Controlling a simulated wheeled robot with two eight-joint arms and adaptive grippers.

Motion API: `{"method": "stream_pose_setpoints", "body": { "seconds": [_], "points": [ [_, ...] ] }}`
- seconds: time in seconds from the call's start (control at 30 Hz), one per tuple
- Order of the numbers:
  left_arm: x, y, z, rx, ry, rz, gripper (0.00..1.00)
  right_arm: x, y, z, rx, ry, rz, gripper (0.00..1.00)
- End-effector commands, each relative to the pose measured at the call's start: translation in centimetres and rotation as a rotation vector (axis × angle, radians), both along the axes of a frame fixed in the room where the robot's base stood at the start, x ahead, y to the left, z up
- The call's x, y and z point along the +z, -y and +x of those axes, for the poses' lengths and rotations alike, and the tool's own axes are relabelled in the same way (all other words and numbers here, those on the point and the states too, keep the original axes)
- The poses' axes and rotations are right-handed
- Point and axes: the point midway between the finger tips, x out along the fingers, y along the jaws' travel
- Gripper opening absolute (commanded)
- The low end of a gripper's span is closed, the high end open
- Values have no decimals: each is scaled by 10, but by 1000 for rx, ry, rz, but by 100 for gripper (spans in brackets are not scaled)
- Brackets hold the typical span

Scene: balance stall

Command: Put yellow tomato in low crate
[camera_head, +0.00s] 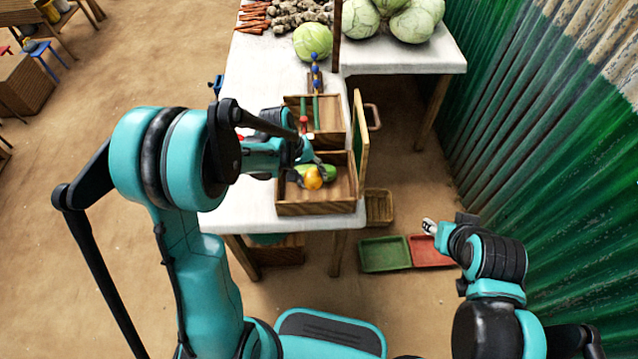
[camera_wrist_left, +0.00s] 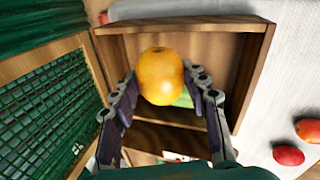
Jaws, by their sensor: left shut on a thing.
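The yellow tomato (camera_head: 313,179) is round and orange-yellow. It also shows in the left wrist view (camera_wrist_left: 160,72), between the two fingers of my left gripper (camera_wrist_left: 163,80). The gripper is shut on it. In the head view the tomato shows over the inside of the front wooden crate (camera_head: 318,209); I cannot tell whether it touches the floor. This crate's walls surround the tomato in the left wrist view (camera_wrist_left: 255,75). A green item (camera_head: 329,172) lies in the crate beside the tomato. My right gripper (camera_head: 430,227) is off to the right, away from the table; its jaw state is unclear.
Another wooden crate (camera_head: 331,134) stands behind the front one on the white table (camera_head: 255,212). A green-faced board (camera_head: 360,142) stands upright along their right side. Two red tomatoes (camera_wrist_left: 288,155) lie outside the crate. Green (camera_head: 385,253) and red trays (camera_head: 430,251) lie on the ground.

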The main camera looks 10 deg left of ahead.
Motion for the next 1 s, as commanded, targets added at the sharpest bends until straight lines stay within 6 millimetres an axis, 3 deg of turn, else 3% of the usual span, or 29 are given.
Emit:
{"method": "stream_pose_setpoints", "body": {
  "seconds": [0.3,0.53,0.7,1.0],
  "points": [
    [-52,3,5,40,-1,1,14,-24,0,0,0,0,0,40],
    [-71,2,5,40,-1,1,14,-30,0,0,0,0,0,40],
    [-97,2,5,39,0,1,14,-42,0,0,0,0,0,40],
    [-100,2,4,39,0,1,14,-42,0,0,0,0,0,40]
  ]
}}
